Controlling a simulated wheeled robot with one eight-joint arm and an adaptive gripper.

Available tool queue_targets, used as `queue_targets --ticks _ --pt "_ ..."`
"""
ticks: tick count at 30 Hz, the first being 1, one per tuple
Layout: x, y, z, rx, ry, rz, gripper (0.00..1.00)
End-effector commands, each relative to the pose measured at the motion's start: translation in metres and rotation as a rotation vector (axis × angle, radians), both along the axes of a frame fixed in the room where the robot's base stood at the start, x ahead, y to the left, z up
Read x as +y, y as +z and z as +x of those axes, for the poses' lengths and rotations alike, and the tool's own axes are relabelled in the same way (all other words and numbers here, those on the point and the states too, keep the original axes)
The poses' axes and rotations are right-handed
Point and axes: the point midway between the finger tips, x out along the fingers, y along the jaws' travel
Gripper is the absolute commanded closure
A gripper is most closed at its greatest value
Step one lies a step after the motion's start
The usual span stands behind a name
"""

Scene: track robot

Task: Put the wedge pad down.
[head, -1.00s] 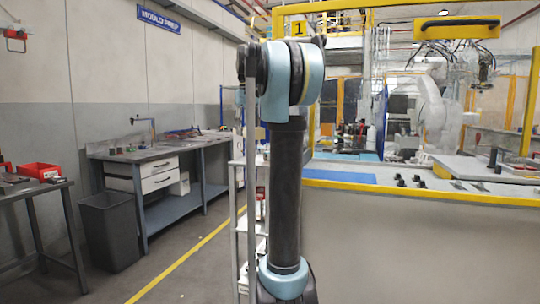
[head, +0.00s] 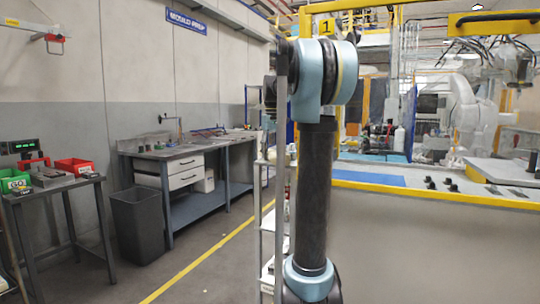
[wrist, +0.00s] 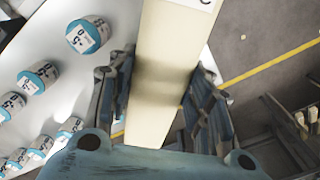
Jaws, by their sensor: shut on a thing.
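The wedge pad (wrist: 166,65) is a long cream block with a white label bearing a dark letter at its upper end in the wrist view. My gripper (wrist: 160,95) is shut on it, with one dark finger on each side. The pad runs from the top edge of the wrist view down to my gripper's teal body, and its far end is cut off. Neither the pad nor my gripper shows in the head view, where my upright arm fills the middle.
A small table (head: 60,187) with red and green bins stands at left. A workbench (head: 190,150) and grey waste bin (head: 138,226) stand behind. Several labelled white-and-teal round containers (wrist: 88,35) stand on a white surface in the wrist view. Floor with a yellow line (head: 205,264) is clear.

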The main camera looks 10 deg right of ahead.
Motion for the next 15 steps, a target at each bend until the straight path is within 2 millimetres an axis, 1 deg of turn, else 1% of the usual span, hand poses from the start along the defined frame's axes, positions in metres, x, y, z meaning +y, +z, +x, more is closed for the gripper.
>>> queue_targets --ticks 6,7,9,15 --pt "0.0000 -0.0017 0.0001 0.000 0.000 0.000 0.79" --pt "0.0000 -0.0017 0.0002 0.000 0.000 0.000 0.49" --pt "0.0000 -0.0015 0.0002 0.000 0.000 0.000 0.34" --pt "0.0000 -0.0014 0.0002 0.000 0.000 0.000 0.34"
